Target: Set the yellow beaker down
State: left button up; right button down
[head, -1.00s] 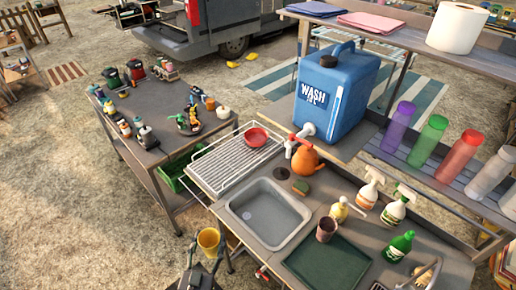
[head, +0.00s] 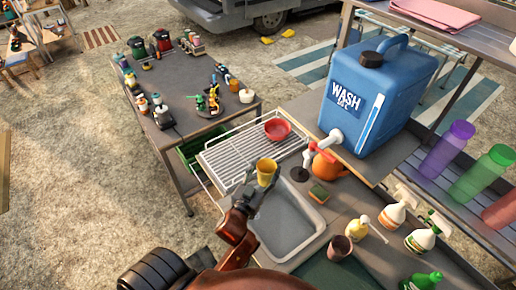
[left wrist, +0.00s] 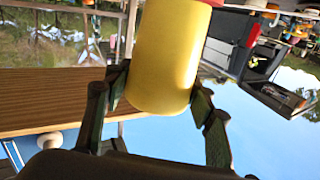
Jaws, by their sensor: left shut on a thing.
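The yellow beaker (head: 266,171) is upright in the head view, in front of the boundary between the wire drying rack (head: 235,153) and the sink (head: 285,222). My left gripper (head: 258,188) is shut on it from the near side. The left wrist view shows the beaker (left wrist: 168,55) between the two fingers of the gripper (left wrist: 160,95). I cannot tell exactly how high it is above the counter. My right gripper is not in view.
A red bowl (head: 277,129) sits at the rack's far right part; much of the rack is bare. The blue wash container (head: 365,100) stands behind the tap.

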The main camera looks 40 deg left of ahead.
pick_arm(q)
jog(key=w+a+r+n+y, duration=0.1)
jog(key=w+a+r, duration=0.25)
jog(key=a, duration=0.35)
jog(key=shift+w+a+f+b, duration=0.5)
jog(key=shift+w+a+f, duration=1.05)
jog(key=shift+f, duration=0.65)
jog(key=shift+w+a+f+b, duration=0.55)
jog(key=shift+w+a+f, duration=0.7)
jog(key=shift+w+f, duration=0.8)
jog(key=shift+w+a+f+b, duration=0.5)
jog(key=shift+w+a+f, duration=0.95)
jog(key=shift+f, duration=0.95)
jog(key=shift+f, duration=0.15)
jog(key=o, duration=1.1)
